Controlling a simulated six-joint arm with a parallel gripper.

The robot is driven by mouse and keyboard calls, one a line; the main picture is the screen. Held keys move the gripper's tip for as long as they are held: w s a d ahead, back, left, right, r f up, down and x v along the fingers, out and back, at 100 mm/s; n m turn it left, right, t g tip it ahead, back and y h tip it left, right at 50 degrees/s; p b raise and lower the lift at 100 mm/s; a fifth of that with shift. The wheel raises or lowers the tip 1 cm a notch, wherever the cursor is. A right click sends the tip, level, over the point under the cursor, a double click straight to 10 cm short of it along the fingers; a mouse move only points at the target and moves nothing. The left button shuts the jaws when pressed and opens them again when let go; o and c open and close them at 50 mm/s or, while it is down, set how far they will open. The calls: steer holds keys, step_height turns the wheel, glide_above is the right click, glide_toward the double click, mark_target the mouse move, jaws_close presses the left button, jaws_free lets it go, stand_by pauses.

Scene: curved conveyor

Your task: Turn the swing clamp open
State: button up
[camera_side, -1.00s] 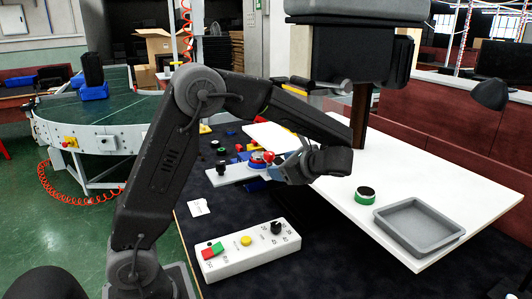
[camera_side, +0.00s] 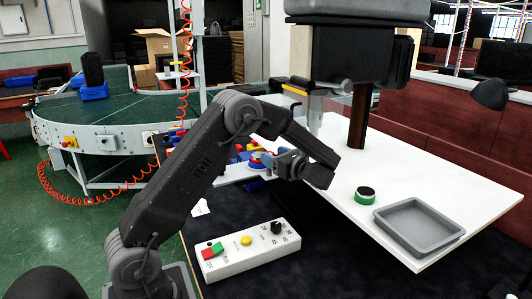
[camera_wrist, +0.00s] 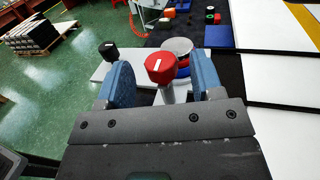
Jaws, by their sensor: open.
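A red knob (camera_wrist: 160,68) with a white mark stands on a short grey post, probably the swing clamp's handle. Behind it in the wrist view is a round grey-topped part (camera_wrist: 177,46) with red and blue below. A white plate (camera_wrist: 101,70) with a black knob (camera_wrist: 108,50) lies to the left. My gripper (camera_wrist: 161,76) is open, its blue fingers on either side of the red knob, with visible gaps. In the side view my gripper (camera_side: 272,162) is by the red and blue part (camera_side: 257,161); the knob is hard to make out there.
A white control box (camera_side: 245,250) with buttons and a dial lies in front. To the right, a white table holds a green-and-black round piece (camera_side: 365,195) and a grey tray (camera_side: 419,225). Blue blocks (camera_wrist: 219,36) lie on the dark mat beyond the knob.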

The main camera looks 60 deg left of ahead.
steer(key=shift+x, duration=2.1)
steer(key=c, duration=0.9)
